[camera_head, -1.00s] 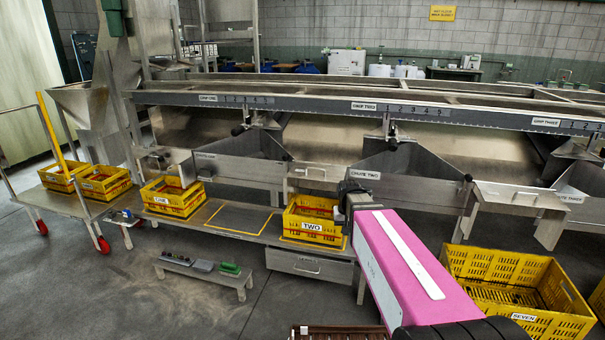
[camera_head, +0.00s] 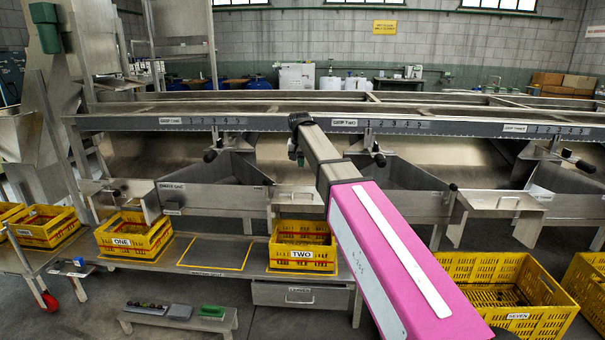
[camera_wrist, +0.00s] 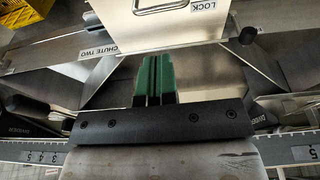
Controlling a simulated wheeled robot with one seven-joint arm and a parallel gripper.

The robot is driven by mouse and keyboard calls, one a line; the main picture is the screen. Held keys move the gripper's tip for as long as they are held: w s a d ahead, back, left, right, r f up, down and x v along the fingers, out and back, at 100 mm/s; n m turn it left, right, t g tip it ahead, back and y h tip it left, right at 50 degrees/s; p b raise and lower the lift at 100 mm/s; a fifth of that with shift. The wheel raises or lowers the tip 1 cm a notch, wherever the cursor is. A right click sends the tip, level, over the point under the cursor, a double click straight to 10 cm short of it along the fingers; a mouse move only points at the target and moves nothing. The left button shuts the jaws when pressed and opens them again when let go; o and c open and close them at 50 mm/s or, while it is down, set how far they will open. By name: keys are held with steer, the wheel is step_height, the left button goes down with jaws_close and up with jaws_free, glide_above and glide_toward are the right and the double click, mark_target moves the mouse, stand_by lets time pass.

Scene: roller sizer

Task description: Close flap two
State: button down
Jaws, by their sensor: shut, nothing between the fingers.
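A steel flap plate with a bar handle (camera_head: 297,197) sits above yellow crate TWO (camera_head: 302,257), its right side partly behind my arm. In the wrist view, a plate with a handle and an upside-down LOCK label (camera_wrist: 180,22) lies beyond my fingertips. A CHUTE TWO label (camera_wrist: 97,53) is on the rail to its left. I cannot tell the plate's exact angle. My gripper (camera_head: 299,158) hangs down in front of the GRIP TWO rail. Its green fingers (camera_wrist: 153,72) are together and empty, apart from the plate as far as I can see.
The long sizer rail (camera_head: 430,126) crosses behind my gripper. Black-knobbed divider levers (camera_head: 378,158) stick out below it. Another handled plate (camera_head: 500,202) stands to the right. Yellow crate ONE (camera_head: 135,237) is left, crate SEVEN (camera_head: 515,290) right. A low bench (camera_head: 180,318) stands in front.

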glide_above(303, 200)
steer(key=f, duration=1.2)
steer(key=shift+s+a+f, duration=0.15)
steer(key=shift+s+f, duration=0.1)
steer(key=shift+s, duration=0.05)
steer(key=shift+s+f, duration=0.1)
steer(key=shift+f, duration=0.05)
steer(key=shift+s+f+t, duration=0.3)
steer(key=shift+f+t, duration=0.1)
steer(key=shift+t, duration=0.1)
steer(key=w+f+t, duration=0.4)
steer(key=f, duration=0.5)
steer(key=w+f+t, duration=0.4)
steer(key=f, duration=0.6)
steer(key=shift+w, duration=0.35)
steer(key=shift+r, duration=0.15)
